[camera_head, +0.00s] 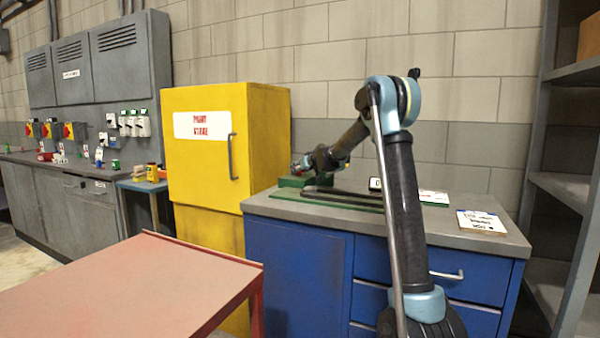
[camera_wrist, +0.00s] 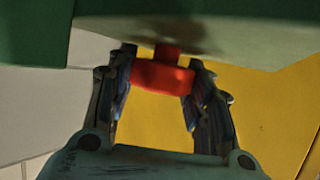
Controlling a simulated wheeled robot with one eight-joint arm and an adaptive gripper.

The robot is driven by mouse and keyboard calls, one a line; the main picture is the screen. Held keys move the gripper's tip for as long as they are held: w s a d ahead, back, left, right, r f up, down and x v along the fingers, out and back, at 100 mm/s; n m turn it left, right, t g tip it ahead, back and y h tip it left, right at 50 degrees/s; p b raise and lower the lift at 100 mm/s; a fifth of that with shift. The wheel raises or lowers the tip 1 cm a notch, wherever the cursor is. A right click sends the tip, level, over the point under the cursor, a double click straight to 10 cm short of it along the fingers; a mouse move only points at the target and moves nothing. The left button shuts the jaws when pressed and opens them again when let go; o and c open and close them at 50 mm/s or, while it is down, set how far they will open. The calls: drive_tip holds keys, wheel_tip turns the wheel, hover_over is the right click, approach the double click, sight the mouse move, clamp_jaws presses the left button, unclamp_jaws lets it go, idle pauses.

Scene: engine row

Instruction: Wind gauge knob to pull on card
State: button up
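A red knob (camera_wrist: 162,77) on a short stem sticks out of a green body (camera_wrist: 235,30) in the wrist view. The two fingers of my gripper (camera_wrist: 163,66) stand on either side of the knob and appear to press on it. In the head view my gripper (camera_head: 304,164) is at the green gauge body (camera_head: 291,182), at the back left of the blue workbench (camera_head: 296,262). The knob and the gauge's face cannot be made out there. A white printed card (camera_head: 482,222) lies on the bench top at the right, its text too small to read.
A smaller white card or plate (camera_head: 433,197) lies behind my arm. A yellow cabinet (camera_head: 207,161) stands left of the bench, and a red table (camera_head: 135,290) is at the front left. Grey shelving (camera_head: 563,190) stands at the right.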

drive_tip(key=shift+m+t+h, duration=0.7)
drive_tip(key=shift+m+h, duration=0.4)
drive_tip(key=shift+h, duration=0.2)
drive_tip(key=shift+m+h, duration=0.5)
drive_tip(key=shift+m, duration=0.1)
drive_tip(key=shift+m+t+h, duration=0.4)
drive_tip(key=shift+m+h, duration=0.7)
drive_tip(key=shift+h, duration=0.2)
drive_tip(key=shift+m+h, duration=0.7)
drive_tip(key=shift+h, duration=0.2)
drive_tip(key=o, duration=1.1)
drive_tip(key=v, duration=1.1)
drive_tip(key=shift+s+r, duration=0.15)
drive_tip(key=shift+s, duration=0.2)
